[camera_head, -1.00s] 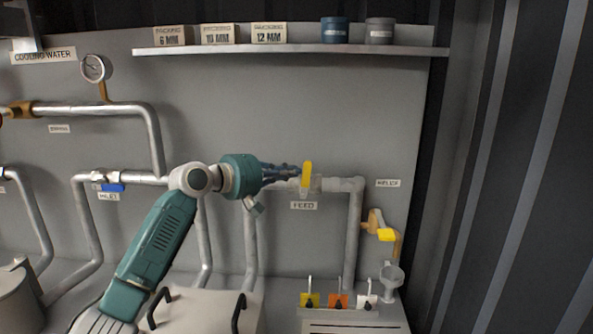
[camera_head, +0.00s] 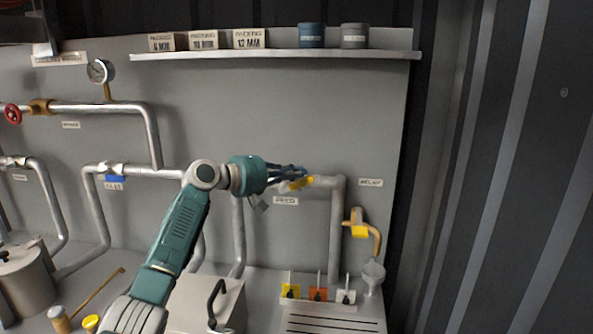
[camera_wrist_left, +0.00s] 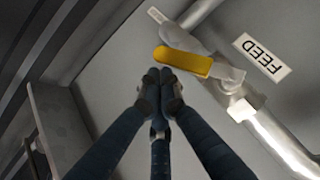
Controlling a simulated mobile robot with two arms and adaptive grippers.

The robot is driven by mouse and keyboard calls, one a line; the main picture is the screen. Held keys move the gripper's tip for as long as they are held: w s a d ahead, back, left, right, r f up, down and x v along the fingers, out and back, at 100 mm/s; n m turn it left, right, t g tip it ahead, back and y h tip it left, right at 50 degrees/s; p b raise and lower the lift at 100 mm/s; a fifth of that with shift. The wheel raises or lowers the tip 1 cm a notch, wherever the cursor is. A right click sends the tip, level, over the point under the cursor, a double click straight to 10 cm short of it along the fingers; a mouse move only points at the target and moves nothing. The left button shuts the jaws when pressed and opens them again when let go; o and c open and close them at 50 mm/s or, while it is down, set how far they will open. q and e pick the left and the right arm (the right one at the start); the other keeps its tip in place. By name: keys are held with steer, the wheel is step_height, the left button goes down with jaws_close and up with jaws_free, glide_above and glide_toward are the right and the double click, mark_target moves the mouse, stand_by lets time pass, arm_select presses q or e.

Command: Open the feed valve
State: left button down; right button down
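The feed valve has a yellow lever handle (camera_head: 297,184) on the grey pipe above the FEED label (camera_head: 285,201). The lever is tilted, close to lying along the pipe in the head view. In the left wrist view the yellow lever (camera_wrist_left: 185,62) lies slanted to the pipe, just beyond my fingertips. My left gripper (camera_head: 301,174) is at the valve and partly covers it. In the left wrist view its dark fingers (camera_wrist_left: 160,80) are closed together, with nothing between them. I cannot tell whether they touch the lever. My right gripper is not in view.
A shelf (camera_head: 290,54) with boxes and two tins runs above. A brass relief valve with a yellow handle (camera_head: 359,231) is at the right.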

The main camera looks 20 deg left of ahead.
mark_target(307, 180)
arm_select(q)
steer(key=shift+w+d+f+p, duration=0.25)
steer(key=shift+d+f+p, duration=0.4)
steer(key=shift+d, duration=0.15)
steer(key=shift+d+f+m+g+y, duration=0.2)
steer(key=shift+f+m+g+y, duration=0.1)
steer(key=shift+f+m+g, duration=0.1)
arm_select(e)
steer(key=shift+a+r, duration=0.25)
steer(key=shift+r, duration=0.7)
arm_select(q)
steer(key=shift+f, duration=0.1)
steer(key=shift+p, duration=0.35)
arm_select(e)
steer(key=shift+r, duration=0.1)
